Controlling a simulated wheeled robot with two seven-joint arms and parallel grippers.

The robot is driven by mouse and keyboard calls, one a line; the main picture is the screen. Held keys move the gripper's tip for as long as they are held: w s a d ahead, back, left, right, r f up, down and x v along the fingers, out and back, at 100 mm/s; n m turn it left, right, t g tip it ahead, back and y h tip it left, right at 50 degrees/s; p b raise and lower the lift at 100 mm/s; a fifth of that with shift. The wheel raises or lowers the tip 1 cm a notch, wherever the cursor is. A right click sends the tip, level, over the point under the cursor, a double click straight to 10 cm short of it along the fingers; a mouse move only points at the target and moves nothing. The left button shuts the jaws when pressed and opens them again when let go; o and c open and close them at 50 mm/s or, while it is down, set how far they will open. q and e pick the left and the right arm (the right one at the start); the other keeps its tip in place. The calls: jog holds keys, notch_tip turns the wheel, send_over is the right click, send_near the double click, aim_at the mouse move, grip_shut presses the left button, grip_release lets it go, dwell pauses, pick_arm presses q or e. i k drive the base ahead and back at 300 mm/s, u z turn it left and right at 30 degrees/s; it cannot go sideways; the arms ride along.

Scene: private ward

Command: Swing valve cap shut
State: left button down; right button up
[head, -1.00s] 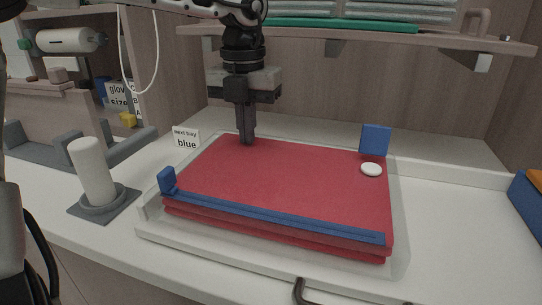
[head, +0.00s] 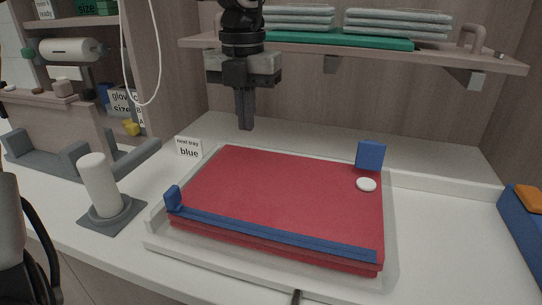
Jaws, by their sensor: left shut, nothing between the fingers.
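A red folded pad (head: 285,195) with a blue strip (head: 270,235) along its front edge lies in a clear shallow tray (head: 391,225) on the counter. A small round white disc (head: 366,184), which looks like the valve cap, lies flat at the pad's back right, just in front of a blue upright tab (head: 371,155). Whether it is fully seated is too small to tell. My left gripper (head: 245,126) points down, shut and empty, above the pad's back left edge and well left of the disc. My right gripper is not in view.
A "next tray blue" card (head: 189,147) stands behind the tray's left corner. A white cylinder on a grey base (head: 100,190) stands at left. A shelf (head: 330,53) with folded cloths overhangs the back. A blue bin (head: 525,215) is at right; the counter before it is clear.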

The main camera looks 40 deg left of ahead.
aim_at(370, 154)
jog(key=k, duration=1)
